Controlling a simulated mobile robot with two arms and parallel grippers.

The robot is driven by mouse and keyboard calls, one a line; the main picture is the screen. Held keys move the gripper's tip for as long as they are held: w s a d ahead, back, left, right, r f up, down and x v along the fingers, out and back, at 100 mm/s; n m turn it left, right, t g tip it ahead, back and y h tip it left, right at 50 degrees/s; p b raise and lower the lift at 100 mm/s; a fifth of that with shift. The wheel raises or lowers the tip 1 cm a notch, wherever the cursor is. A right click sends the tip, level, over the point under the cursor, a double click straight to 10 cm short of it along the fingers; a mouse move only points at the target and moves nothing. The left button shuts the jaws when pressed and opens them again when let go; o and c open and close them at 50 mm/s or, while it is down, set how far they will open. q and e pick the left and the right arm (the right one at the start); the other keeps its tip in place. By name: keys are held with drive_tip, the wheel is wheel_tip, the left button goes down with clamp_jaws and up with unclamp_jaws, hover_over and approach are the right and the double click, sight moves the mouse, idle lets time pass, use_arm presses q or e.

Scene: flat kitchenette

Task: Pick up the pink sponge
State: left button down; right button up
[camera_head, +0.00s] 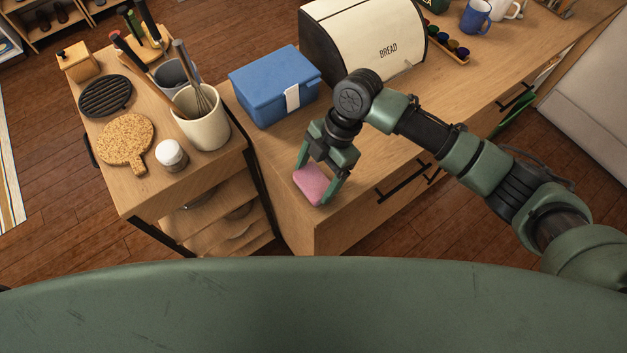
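The pink sponge (311,184) is at the front left corner of the wooden counter (350,225). My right gripper (316,181) reaches over it from above, with one finger at its upper left side and one at its right side. The sponge fills most of the gap between the fingers. I cannot tell whether the fingers press on it or only stand around it. Whether the sponge rests on the counter or is slightly raised is also unclear. My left gripper is not in view.
A blue box (272,88) stands just behind my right gripper. A bread bin (370,45) is behind my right wrist. On the lower left cart are a utensil crock (203,122), a white-lidded jar (172,156) and a cork board (124,140). The counter's front right is clear.

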sight(316, 179)
wheel_tip(316, 179, up, 20)
drive_tip(key=b, duration=0.3)
drive_tip(key=shift+b, duration=0.4)
